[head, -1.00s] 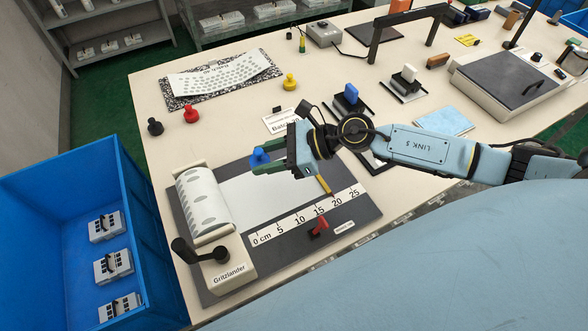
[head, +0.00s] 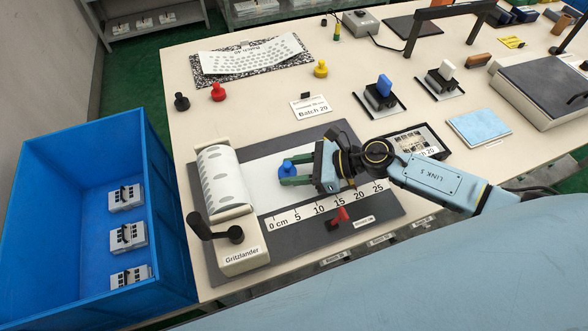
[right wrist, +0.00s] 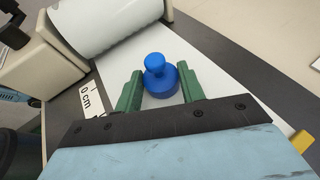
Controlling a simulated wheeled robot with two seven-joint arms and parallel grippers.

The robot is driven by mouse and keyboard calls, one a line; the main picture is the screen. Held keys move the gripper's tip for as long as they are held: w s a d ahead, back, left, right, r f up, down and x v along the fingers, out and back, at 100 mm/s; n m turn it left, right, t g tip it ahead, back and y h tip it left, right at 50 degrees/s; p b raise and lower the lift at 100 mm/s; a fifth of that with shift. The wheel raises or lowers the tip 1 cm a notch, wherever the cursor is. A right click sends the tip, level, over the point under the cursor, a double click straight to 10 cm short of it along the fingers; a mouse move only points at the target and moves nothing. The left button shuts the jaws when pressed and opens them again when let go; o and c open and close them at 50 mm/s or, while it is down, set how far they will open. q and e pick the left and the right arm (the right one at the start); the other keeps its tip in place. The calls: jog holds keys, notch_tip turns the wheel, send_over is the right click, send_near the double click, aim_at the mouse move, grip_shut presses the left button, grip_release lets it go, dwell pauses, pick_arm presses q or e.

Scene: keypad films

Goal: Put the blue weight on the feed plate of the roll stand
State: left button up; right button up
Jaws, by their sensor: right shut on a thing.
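The blue weight (head: 287,168), a knobbed cylinder, is between the green fingers of my right gripper (head: 290,175), which is shut on it. In the right wrist view the blue weight (right wrist: 160,78) looks upright between the fingertips (right wrist: 159,90). It is over the white strip (head: 262,199) of the roll stand's dark feed plate (head: 300,238), right of the roll (head: 223,180). I cannot tell whether it touches the strip. The stand's beige body (head: 240,258) has a black crank. My left gripper is not in view.
A red clamp-like piece (head: 338,218) lies on the plate below the centimetre scale. A blue bin (head: 150,200) with several grey blocks stands left. Red (head: 218,92), black (head: 181,102) and yellow (head: 320,69) weights stand behind.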

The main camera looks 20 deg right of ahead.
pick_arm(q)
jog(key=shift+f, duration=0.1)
pick_arm(e)
jog(key=o, duration=0.7)
jog(key=shift+f, duration=0.15)
jog(key=o, duration=0.4)
jog(key=shift+o, duration=0.2)
jog(key=shift+s+d+r, duration=0.1)
jog(key=shift+d+r, duration=0.15)
jog(key=v, duration=1)
jog(key=shift+s+d+r+b, duration=0.15)
jog(key=shift+s+d+b, duration=0.1)
jog(key=shift+b, duration=0.1)
jog(key=shift+s+d+r, duration=0.1)
jog(key=shift+d+r, duration=0.15)
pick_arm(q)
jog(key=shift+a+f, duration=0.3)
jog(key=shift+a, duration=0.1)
